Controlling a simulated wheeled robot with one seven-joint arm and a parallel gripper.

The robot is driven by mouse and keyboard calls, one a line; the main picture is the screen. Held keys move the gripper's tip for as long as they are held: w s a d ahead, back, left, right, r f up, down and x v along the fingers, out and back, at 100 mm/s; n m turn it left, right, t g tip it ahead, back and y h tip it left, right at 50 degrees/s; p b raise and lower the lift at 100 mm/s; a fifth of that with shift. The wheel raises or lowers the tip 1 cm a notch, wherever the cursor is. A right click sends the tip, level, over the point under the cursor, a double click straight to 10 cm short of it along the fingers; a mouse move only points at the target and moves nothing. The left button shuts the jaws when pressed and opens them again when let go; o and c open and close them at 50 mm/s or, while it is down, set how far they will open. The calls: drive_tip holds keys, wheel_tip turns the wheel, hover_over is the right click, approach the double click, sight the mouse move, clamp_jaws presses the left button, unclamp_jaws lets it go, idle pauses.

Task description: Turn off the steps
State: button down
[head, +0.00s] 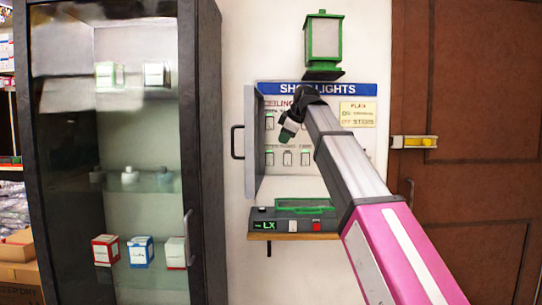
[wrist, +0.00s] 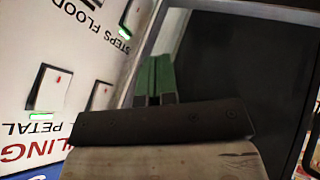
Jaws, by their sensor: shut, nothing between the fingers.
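The white switch panel (head: 290,180) stands on the wall under a blue "SHOP LIGHTS" sign (head: 350,89). In the wrist view the panel is at the left. A rocker switch (wrist: 139,12) at its upper edge has a lit green strip beside the words "STEPS" and "FLOOD". Another switch (wrist: 48,88) has a lit green strip and a red mark, by the word "PETAL". My gripper (head: 285,136) is in front of the panel's left part; its green fingers (wrist: 153,80) are shut and empty. In the wrist view they show apart from the switches. My arm hides part of the panel.
The panel's grey door (head: 254,150) stands open at the left with a black handle (head: 236,142). A green lantern (head: 323,38) hangs above. A shelf box marked "LX" (head: 265,225) sits below. A glass cabinet (head: 130,130) is left, a brown door (head: 470,60) right.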

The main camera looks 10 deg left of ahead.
sight(270, 155)
drive_tip(key=shift+f, duration=0.1)
drive_tip(key=w+a+f, duration=0.5)
drive_tip(key=w+f, duration=0.1)
drive_tip(key=f, duration=0.1)
drive_tip(key=shift+w+a+f, duration=0.1)
drive_tip(key=shift+w+a, duration=0.3)
drive_tip(key=shift+w, duration=0.5)
drive_tip(key=shift+w+a, duration=0.15)
drive_tip(key=shift+w, duration=0.15)
drive_tip(key=shift+r, duration=0.3)
drive_tip(key=shift+r, duration=0.6)
